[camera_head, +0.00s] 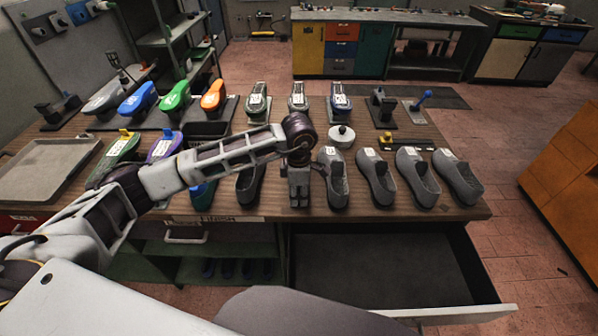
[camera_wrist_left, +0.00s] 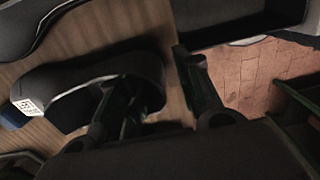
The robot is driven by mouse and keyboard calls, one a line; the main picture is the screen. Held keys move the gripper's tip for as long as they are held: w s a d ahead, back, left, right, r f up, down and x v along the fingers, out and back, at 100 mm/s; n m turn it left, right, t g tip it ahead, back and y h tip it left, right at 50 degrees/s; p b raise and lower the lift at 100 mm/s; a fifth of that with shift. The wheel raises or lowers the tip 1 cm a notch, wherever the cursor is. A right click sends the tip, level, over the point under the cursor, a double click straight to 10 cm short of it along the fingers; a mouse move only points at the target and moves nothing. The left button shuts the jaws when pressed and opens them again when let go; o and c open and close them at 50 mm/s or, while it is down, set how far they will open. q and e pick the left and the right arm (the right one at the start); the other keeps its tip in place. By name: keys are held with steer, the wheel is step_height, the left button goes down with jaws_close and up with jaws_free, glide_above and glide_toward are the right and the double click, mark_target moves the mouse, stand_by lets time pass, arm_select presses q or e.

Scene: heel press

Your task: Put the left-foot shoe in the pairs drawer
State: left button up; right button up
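A row of dark grey shoes stands along the table's front edge, among them one shoe (camera_head: 333,180) just right of my left gripper (camera_head: 299,203). The gripper points down, and its arm hides whatever is behind it. In the left wrist view a dark shoe (camera_wrist_left: 80,80) with a white label lies at the fingers (camera_wrist_left: 165,90). The fingers are apart near its heel, one over the shoe and one past its heel end; contact cannot be told. Which shoe is the left-foot one cannot be told. An open, empty-looking drawer (camera_head: 480,315) is below the table at right. My right gripper is not in view.
More grey shoes (camera_head: 416,180) stand to the right. Coloured shoes (camera_head: 212,96) and a grey tray (camera_head: 45,172) are at the left. A white knobbed disc (camera_head: 341,136) stands behind the row. A second shoe (camera_wrist_left: 45,22) lies close by in the left wrist view.

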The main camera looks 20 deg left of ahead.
arm_select(q)
steer(key=shift+c, duration=0.4)
jaws_close()
steer(key=shift+r, duration=0.1)
steer(key=shift+r+b, duration=0.9)
steer(key=shift+r, duration=4.05)
